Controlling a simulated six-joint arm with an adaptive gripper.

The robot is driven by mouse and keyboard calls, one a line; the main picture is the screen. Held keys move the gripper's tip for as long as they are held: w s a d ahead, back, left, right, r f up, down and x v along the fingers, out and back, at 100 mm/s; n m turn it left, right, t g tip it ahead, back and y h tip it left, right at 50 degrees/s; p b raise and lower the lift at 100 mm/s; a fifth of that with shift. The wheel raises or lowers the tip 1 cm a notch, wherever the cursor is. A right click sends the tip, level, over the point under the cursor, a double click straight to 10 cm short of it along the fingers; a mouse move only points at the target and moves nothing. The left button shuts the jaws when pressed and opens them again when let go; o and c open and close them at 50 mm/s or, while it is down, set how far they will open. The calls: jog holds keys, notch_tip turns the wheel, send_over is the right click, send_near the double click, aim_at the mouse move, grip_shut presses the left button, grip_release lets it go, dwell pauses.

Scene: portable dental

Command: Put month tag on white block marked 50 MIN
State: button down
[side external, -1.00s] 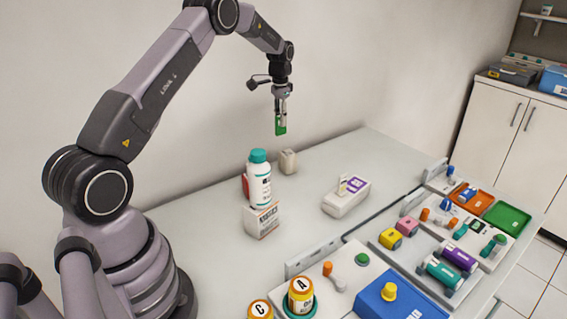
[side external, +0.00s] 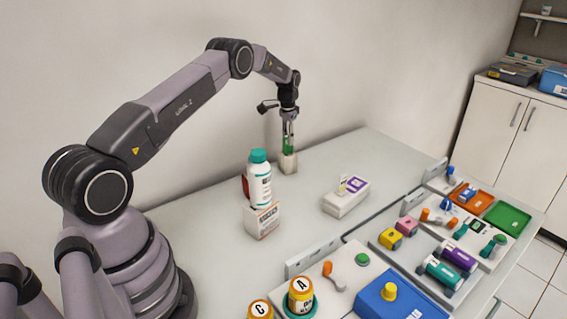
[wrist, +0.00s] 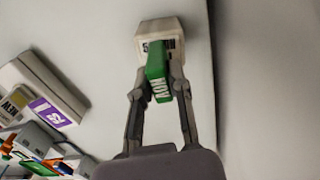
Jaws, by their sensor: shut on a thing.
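My gripper (side external: 288,138) is shut on a green month tag (wrist: 157,72) with white lettering that looks like NOV. The tag also shows between the fingers in the side view (side external: 288,144). A small white block (side external: 288,164) stands near the wall, directly under the tag. In the wrist view the block (wrist: 160,28) has dark print, partly hidden by the tag. The tag's far end is at the block's top. I cannot tell whether it touches or is seated.
A white bottle with a teal cap (side external: 259,182) stands on another white block (side external: 262,220), left of my gripper. A white holder (side external: 346,200) with a purple label lies to the right. Trays and coloured parts fill the front right. Bare table surrounds the small block.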

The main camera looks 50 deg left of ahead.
jog(key=c, duration=1.1)
grip_release()
jog(key=shift+f, duration=0.1)
jog(key=shift+o, duration=0.2)
notch_tip(320, 180, up, 12)
jog(key=s+d+r+t, duration=0.1)
jog(key=s+d+r, duration=0.4)
jog(key=r, duration=0.4)
jog(key=s+d+r+t, duration=0.1)
jog(key=s+d+r, duration=0.1)
jog(key=d+r, duration=0.55)
jog(key=s+d+r+t, duration=0.1)
jog(key=s+d+r, duration=0.1)
jog(key=s+d, duration=0.35)
jog(key=s+d+r+t, duration=0.1)
jog(key=s+d+r, duration=0.15)
jog(key=s, duration=0.65)
jog(key=s+d+r, duration=0.3)
jog(key=s, duration=0.5)
jog(key=s+d+f+t, duration=0.1)
jog(key=s+f, duration=0.4)
jog(key=s, duration=0.5)
jog(key=shift+s+d+t, duration=0.15)
jog(key=shift+d+t, duration=0.15)
jog(key=shift+d, duration=0.15)
